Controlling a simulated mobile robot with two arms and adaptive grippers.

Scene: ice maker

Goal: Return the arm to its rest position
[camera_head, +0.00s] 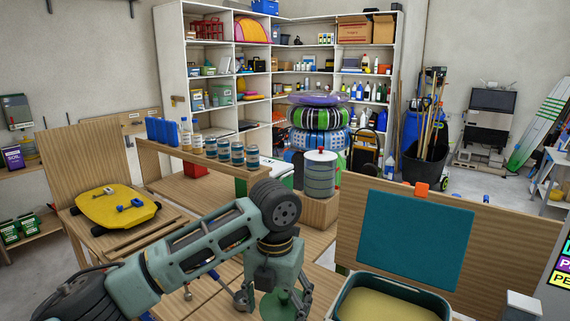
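My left arm comes in from the lower left and bends down at the wrist near the middle. My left gripper (284,304) points down at the bottom edge of the picture, above the wooden bench. A round green part shows between and around its fingers, and I cannot tell if it is a held thing. Its opening is not clear. My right gripper is not in view. A teal bin (340,295) with pale yellow content stands right of the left gripper, apart from it. A flat teal panel (415,235) stands upright behind the bin, with an orange block at its top.
A clear cylinder with a red knob (320,175) stands on a wooden block behind my wrist. Several jars (223,149) and blue bottles line a raised wooden shelf. A yellow board (115,208) lies on the left bench. White shelving (171,60) fills the back.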

